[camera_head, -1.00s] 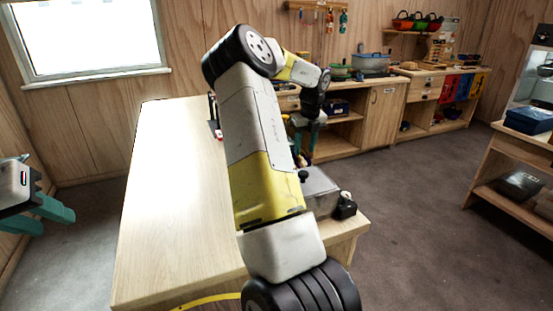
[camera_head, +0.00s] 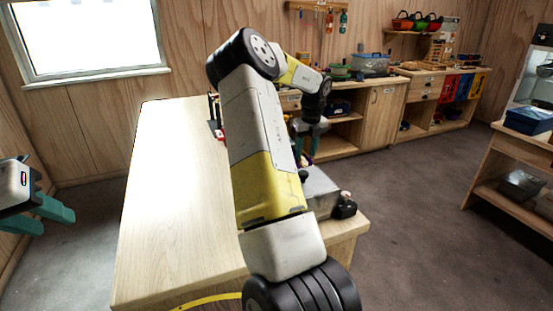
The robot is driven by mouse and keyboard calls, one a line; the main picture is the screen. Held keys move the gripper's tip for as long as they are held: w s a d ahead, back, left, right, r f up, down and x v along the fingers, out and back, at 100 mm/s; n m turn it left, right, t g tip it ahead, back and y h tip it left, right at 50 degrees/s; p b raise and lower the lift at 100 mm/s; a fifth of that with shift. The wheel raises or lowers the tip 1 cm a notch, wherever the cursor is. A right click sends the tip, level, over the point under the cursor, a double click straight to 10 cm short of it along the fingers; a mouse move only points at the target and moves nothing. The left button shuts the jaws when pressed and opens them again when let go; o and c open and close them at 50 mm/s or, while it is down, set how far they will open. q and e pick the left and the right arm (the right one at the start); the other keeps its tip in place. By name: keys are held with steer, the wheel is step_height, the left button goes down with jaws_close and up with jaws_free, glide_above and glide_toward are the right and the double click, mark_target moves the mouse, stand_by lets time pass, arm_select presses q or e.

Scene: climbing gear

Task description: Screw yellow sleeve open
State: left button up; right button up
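My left gripper (camera_head: 38,212) is at the left edge of the head view, off the table, with its two teal fingers apart and empty. My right arm crosses the middle of the view. My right gripper (camera_head: 309,145) points down above the table's right side, partly hidden behind that arm. Small purple and yellowish bits (camera_head: 307,160) show at its fingertips, too small to identify. I cannot tell whether it holds them. No yellow sleeve can be made out; my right arm hides part of the table.
The wooden table (camera_head: 175,200) has a wide bare left side. A grey metal box (camera_head: 322,190) and a small black object (camera_head: 344,208) stand at its right edge. Small red and black items (camera_head: 216,125) lie at the back. Shelves (camera_head: 520,185) stand at the right.

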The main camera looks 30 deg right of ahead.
steer(key=shift+f, duration=0.45)
steer(key=shift+w+a, duration=0.1)
steer(key=shift+a, duration=1.05)
steer(key=shift+r, duration=0.15)
steer(key=shift+d+r, duration=0.2)
steer(key=shift+r, duration=0.45)
steer(key=shift+d+r, duration=0.2)
steer(key=shift+r, duration=0.4)
